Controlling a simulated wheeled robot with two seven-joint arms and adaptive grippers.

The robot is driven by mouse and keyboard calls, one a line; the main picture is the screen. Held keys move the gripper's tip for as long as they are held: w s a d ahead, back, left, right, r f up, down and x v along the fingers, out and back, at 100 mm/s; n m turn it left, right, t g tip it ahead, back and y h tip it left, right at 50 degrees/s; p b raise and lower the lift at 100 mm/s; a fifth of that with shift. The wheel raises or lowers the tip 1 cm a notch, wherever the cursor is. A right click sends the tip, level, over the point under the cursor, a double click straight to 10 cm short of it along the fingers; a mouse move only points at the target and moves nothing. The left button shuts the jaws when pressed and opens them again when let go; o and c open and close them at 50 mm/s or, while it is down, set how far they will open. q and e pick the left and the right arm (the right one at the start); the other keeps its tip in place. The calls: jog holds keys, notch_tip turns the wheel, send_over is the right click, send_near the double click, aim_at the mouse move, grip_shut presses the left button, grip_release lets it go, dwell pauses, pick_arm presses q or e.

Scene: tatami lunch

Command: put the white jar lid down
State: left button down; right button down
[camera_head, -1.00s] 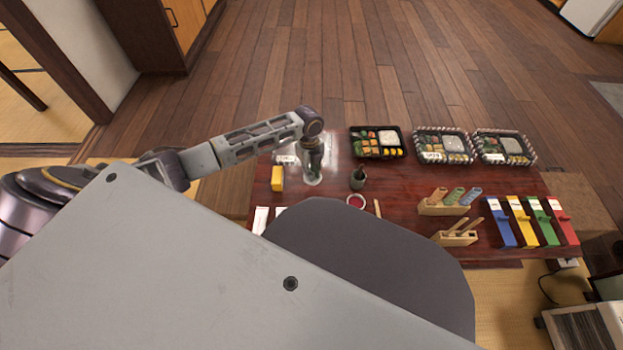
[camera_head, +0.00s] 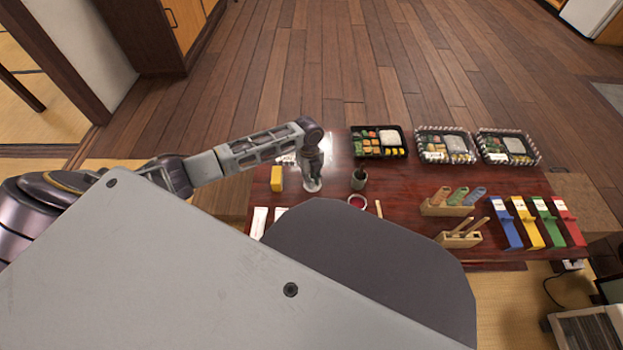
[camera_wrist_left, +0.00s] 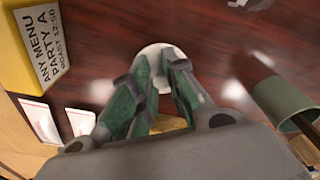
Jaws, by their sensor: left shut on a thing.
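The white jar lid (camera_wrist_left: 151,52) shows as a pale round disc between and beyond my left fingertips in the left wrist view. My left gripper (camera_wrist_left: 158,72) has its green fingers close together, shut on the lid. In the head view my left gripper (camera_head: 313,174) points down over the far left part of the dark red table, with the lid (camera_head: 312,187) at its tips. I cannot tell whether the lid touches the tabletop. The fingers hide part of the lid. My right gripper is not in view.
A yellow block with printed text (camera_head: 277,179) stands left of the gripper, a dark green cup (camera_head: 358,179) right of it. A small red-filled dish (camera_head: 357,202) sits nearer. Bento trays (camera_head: 378,155) line the far edge. Bare tabletop (camera_head: 400,185) lies right of the cup.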

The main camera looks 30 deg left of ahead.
pick_arm(q)
jog(key=shift+f, duration=0.1)
jog(key=c, duration=1.4)
grip_release()
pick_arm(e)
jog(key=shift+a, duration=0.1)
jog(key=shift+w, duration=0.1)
